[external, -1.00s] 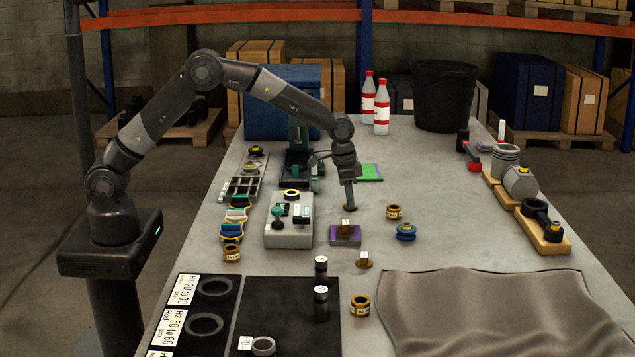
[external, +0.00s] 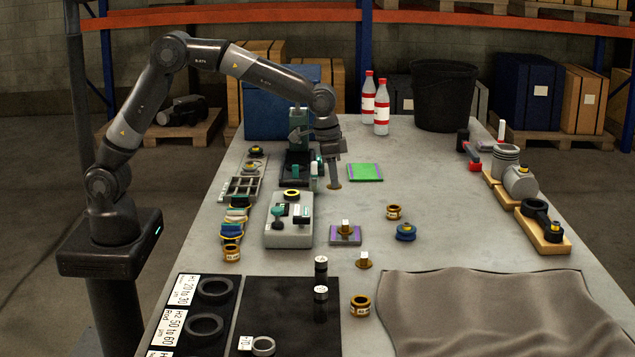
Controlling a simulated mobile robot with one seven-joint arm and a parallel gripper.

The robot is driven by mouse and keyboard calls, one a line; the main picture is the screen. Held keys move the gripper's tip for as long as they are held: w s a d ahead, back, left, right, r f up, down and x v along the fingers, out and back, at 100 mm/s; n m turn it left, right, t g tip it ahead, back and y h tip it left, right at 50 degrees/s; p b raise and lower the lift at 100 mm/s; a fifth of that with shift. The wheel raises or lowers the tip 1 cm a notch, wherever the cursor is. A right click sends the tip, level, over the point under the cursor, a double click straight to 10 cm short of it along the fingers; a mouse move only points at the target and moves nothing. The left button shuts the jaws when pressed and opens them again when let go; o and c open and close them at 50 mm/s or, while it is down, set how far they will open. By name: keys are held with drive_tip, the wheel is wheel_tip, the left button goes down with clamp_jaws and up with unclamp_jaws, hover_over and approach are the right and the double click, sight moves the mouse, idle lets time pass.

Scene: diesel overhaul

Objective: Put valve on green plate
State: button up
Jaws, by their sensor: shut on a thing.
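The green plate (external: 365,173) lies flat on the grey table, with a thin purple edge. My gripper (external: 332,160) is shut on the valve (external: 334,184), which hangs below the fingers with its brownish round disc at the bottom. The valve is left of the green plate and a little nearer the camera, apart from it. Whether the disc touches the table cannot be told. The valve's upper part is hidden by the fingers.
A dark stand with a green device (external: 298,150) is close left of my gripper. A grey control box (external: 289,227) is nearer the camera. A purple plate (external: 337,240) bears a small brass part. The table right of the green plate is clear.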

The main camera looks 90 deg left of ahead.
drive_tip(key=w+a+n, duration=0.3)
drive_tip(key=w+a, duration=0.2)
drive_tip(key=a, duration=0.8)
drive_tip(key=n, duration=0.1)
hover_over(357, 177)
drive_tip(key=shift+y, duration=0.3)
drive_tip(key=f, duration=0.3)
drive_tip(key=d+f, duration=0.1)
drive_tip(key=f, duration=0.1)
drive_tip(key=shift+s+f, duration=0.25)
drive_tip(key=shift+a+f, duration=0.3)
drive_tip(key=shift+a, duration=0.05)
drive_tip(key=shift+f, duration=1.85)
drive_tip(key=o, duration=1)
drive_tip(key=shift+f, duration=0.15)
wheel_tip(357, 177, up, 12)
drive_tip(key=s, duration=0.1)
drive_tip(key=shift+s+d, duration=0.3)
drive_tip(key=shift+d, duration=0.1)
